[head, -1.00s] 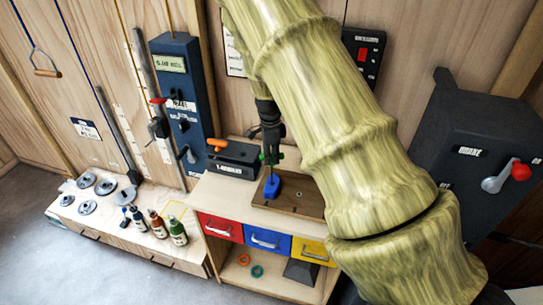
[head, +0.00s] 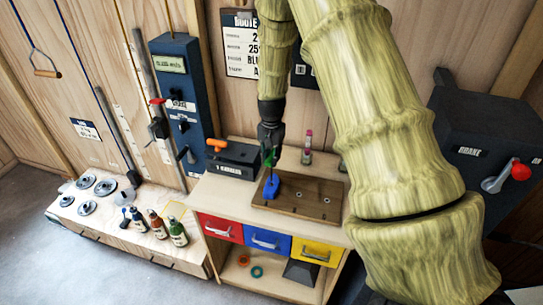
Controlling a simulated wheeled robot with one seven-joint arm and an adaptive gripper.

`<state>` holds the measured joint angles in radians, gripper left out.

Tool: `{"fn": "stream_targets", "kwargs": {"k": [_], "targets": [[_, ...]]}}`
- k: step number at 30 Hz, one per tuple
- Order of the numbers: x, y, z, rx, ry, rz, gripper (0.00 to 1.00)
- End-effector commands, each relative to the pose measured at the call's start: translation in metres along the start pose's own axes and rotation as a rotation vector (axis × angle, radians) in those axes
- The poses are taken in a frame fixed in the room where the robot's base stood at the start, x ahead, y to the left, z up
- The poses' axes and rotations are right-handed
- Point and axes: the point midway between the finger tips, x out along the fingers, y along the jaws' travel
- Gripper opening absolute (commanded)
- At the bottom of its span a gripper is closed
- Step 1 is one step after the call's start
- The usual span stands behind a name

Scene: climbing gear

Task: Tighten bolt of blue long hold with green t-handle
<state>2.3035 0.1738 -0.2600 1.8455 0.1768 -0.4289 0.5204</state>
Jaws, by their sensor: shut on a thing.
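The blue long hold (head: 271,187) sits on the left part of a brown wooden board (head: 325,210) on the bench top. My gripper (head: 270,152) is right above the hold, pointing down, and is shut on the green t-handle (head: 269,160). Only a little green shows between the fingers. The thin shaft of the t-handle runs down toward the hold; I cannot tell whether its tip sits in the bolt. The bolt itself is too small to make out.
A dark holder (head: 233,162) with an orange t-handle (head: 217,145) stands left of the board. A pink-topped bottle (head: 307,148) stands behind it. Red, blue and yellow drawers (head: 318,252) are below. A dark brake box (head: 475,145) is at the right.

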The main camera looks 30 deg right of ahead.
Motion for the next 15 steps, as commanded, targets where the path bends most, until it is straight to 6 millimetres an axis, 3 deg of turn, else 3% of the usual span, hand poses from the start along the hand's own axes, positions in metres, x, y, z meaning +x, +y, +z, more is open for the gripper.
{"fn": "stream_targets", "kwargs": {"k": [15], "targets": [[-0.0002,0.0008,-0.0003,-0.615,-0.007,-0.015,0.00]]}}
